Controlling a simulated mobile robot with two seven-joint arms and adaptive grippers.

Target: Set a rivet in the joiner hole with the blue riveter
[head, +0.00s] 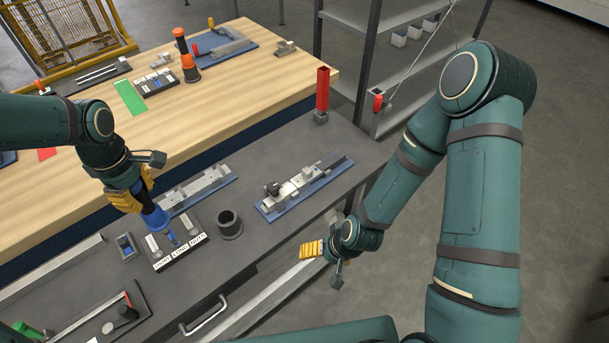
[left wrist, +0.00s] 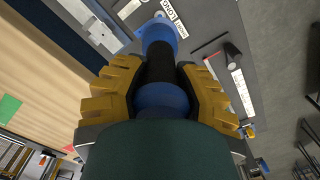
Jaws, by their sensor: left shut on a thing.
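My left gripper (head: 138,192) is shut on the blue riveter (head: 155,217). In the left wrist view the riveter (left wrist: 165,95) shows a blue body with a black middle between the yellow fingers. Its lower end is over or at the back of a small labelled parts tray (head: 181,252); I cannot tell whether it touches. Two metal fixtures on blue bases lie on the grey bench, a left one (head: 205,184) behind the riveter and a right one (head: 303,185). The joiner hole cannot be made out. My right gripper (head: 311,249) is beyond the bench's front edge, its opening unclear.
An empty dark cup (head: 229,223) stands right of the tray. A small grey device (head: 126,246) lies left of it. A red post (head: 322,95) rises at the bench's back right. An orange and black tool (head: 185,55) stands on the wooden table.

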